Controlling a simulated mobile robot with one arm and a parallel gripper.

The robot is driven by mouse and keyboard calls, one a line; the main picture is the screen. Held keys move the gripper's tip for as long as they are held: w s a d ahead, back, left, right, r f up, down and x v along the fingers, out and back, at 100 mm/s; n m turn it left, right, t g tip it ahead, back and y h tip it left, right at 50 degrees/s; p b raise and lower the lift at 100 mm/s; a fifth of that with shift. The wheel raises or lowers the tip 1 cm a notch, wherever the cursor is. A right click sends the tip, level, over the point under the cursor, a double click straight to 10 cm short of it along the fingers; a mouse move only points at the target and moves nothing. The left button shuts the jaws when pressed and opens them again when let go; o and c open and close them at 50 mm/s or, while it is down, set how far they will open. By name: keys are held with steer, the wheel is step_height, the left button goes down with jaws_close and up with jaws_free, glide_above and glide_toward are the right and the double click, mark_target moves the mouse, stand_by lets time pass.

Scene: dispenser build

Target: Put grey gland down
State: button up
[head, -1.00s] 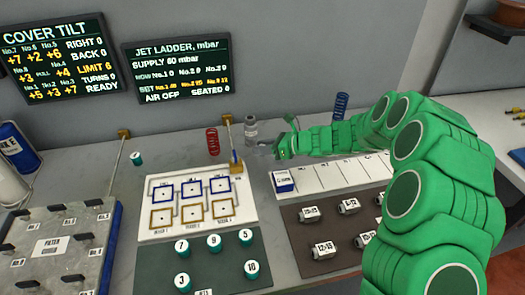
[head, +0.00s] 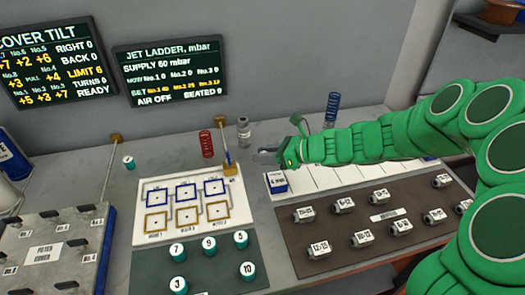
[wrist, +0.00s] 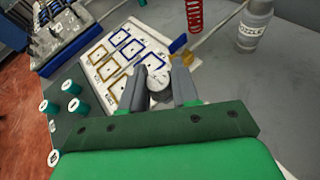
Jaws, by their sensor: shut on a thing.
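My gripper (head: 264,158) is shut on a small grey gland. In the wrist view, the gland (wrist: 159,88) sits between the two grey fingers of my gripper (wrist: 162,86), with a pale marked top. In the head view my gripper is over the bench, in front of the grey bottle and just right of the white board. The held gland cannot be made out clearly there. Several other grey glands (head: 361,239) with white labels lie on the dark brown mat (head: 300,240) at the right.
The white board (head: 151,192) with blue and yellow squares lies left of my gripper. A blue box (head: 275,183) stands on the white strip (head: 330,177). The grey bottle (head: 243,131), red spring (head: 206,145) and blue spring (head: 332,108) stand behind. Teal numbered caps (head: 209,244) stand in front.

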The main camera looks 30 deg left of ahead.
steer(key=shift+s+d+r, duration=0.2)
steer(key=shift+d, duration=0.15)
steer(key=w+d+m+t, duration=0.1)
steer(key=w+d+t, duration=0.1)
steer(key=w, duration=0.3)
steer(key=w+d+m+t, duration=0.2)
steer(key=w+d, duration=0.3)
steer(key=w+d+r+m+t, duration=0.1)
steer(key=w+d, duration=0.3)
steer(key=w, duration=0.1)
steer(key=shift+w+d+m+t, duration=0.15)
steer(key=shift+d+m+t, duration=0.1)
steer(key=shift+m+t, duration=0.15)
jaws_close()
steer(key=shift+w+d+m+t+h, duration=0.3)
steer(key=shift+w+d+t, duration=0.35)
steer(key=shift+w+d, duration=2.55)
steer(key=shift+w+d+m+t+h, duration=0.2)
steer(key=shift+w+d+m+t, duration=0.35)
steer(key=shift+w+d, duration=2.65)
steer(key=w+f, duration=0.6)
steer(key=w+a+f, duration=0.1)
steer(key=w+f, duration=0.2)
steer(key=w, duration=0.1)
steer(key=shift+f, duration=0.25)
steer(key=shift+w+a+f, duration=0.15)
steer(key=shift+w+f, duration=0.25)
steer(key=shift+f, duration=1.65)
